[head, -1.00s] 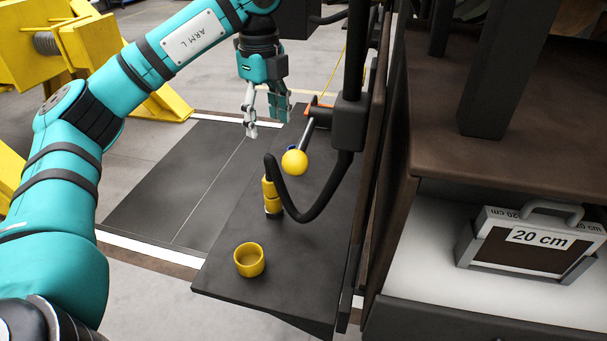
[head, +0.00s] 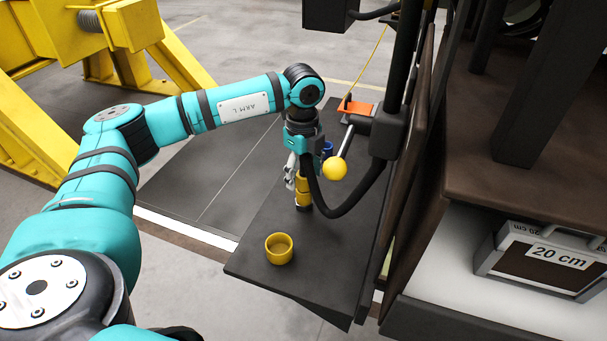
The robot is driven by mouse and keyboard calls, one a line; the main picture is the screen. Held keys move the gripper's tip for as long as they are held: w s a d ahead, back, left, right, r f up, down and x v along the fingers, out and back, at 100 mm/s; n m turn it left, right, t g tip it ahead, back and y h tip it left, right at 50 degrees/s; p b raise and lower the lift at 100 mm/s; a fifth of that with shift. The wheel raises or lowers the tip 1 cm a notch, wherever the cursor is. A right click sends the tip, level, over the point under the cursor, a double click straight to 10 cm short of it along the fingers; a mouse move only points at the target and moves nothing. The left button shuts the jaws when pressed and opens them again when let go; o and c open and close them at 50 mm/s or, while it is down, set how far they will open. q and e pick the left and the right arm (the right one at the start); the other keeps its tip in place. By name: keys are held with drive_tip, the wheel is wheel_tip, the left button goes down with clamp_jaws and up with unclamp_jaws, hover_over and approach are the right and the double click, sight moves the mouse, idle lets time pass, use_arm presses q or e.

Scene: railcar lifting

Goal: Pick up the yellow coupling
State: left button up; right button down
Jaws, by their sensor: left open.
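The yellow coupling (head: 303,191) stands upright on the dark shelf (head: 330,265), with a black hose (head: 345,208) curving down and up beside it. My left gripper (head: 292,181) points down at the coupling's upper part. Its pale finger is at the coupling's left side, and the jaws are open. The other finger is largely hidden, and I cannot tell whether either finger touches the coupling. My right gripper is not in view.
An open yellow cup (head: 279,249) stands on the shelf nearer me. A brown cabinet with a "20 cm" case (head: 545,262) stands right. Yellow machinery (head: 130,25) is upper left.

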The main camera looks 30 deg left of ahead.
use_arm(q)
drive_tip(key=shift+w+d+f, duration=0.1)
drive_tip(key=shift+f, duration=1.2)
clamp_jaws()
